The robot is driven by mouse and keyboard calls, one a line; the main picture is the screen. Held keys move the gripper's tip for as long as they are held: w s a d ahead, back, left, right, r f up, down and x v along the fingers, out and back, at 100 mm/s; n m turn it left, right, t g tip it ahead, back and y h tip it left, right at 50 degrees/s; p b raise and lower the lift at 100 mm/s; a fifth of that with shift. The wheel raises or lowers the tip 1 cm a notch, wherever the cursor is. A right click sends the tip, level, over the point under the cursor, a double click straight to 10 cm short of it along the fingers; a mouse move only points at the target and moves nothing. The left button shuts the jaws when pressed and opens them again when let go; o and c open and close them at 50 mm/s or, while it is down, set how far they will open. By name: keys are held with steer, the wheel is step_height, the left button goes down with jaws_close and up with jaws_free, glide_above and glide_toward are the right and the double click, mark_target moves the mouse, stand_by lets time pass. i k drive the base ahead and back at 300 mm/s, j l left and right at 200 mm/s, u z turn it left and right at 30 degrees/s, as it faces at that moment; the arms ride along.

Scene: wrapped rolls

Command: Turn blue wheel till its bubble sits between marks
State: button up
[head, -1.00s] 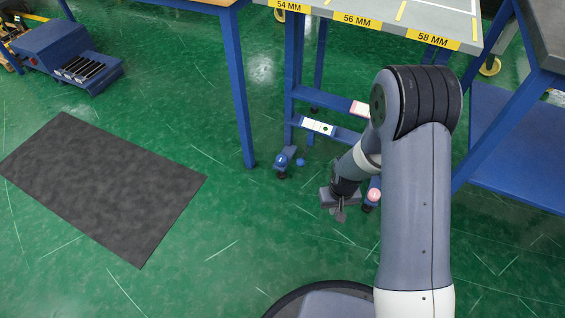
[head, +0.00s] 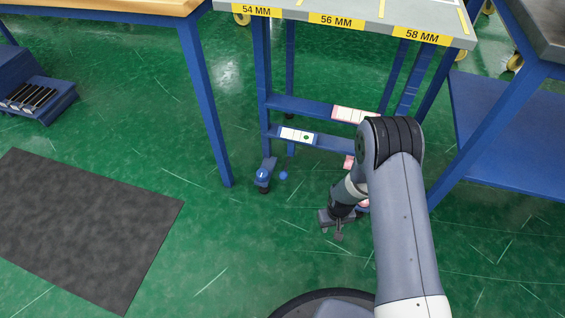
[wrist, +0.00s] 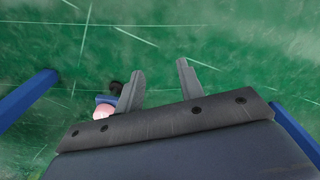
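The blue wheel (head: 263,176) is on the front left foot of the measuring table (head: 345,24), low near the floor. A card (head: 297,136) with a green mark, seemingly its bubble level, is on the lower blue rail; the bubble's place between marks is too small to read. My gripper (head: 338,233) is low over the floor, right of and apart from the blue wheel. In the wrist view its two fingers (wrist: 160,70) are spread with only green floor between them. A pink wheel (wrist: 104,111) shows beside the left finger. The blue wheel is not clear in the wrist view.
A second card with pink edging (head: 352,114) is on the upper rail. A small blue ball-like part (head: 283,175) is right of the blue wheel. A wooden-topped bench leg (head: 207,110) stands to the left. Open floor and a dark mat (head: 85,225) lie nearer.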

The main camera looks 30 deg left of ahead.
mark_target(262, 174)
steer(key=j+z, duration=0.15)
steer(key=j, duration=0.7)
steer(key=j+z, duration=0.2)
steer(key=j, duration=0.6)
steer(key=k+j+z, duration=0.15)
steer(key=j, duration=0.7)
steer(key=i, duration=0.05)
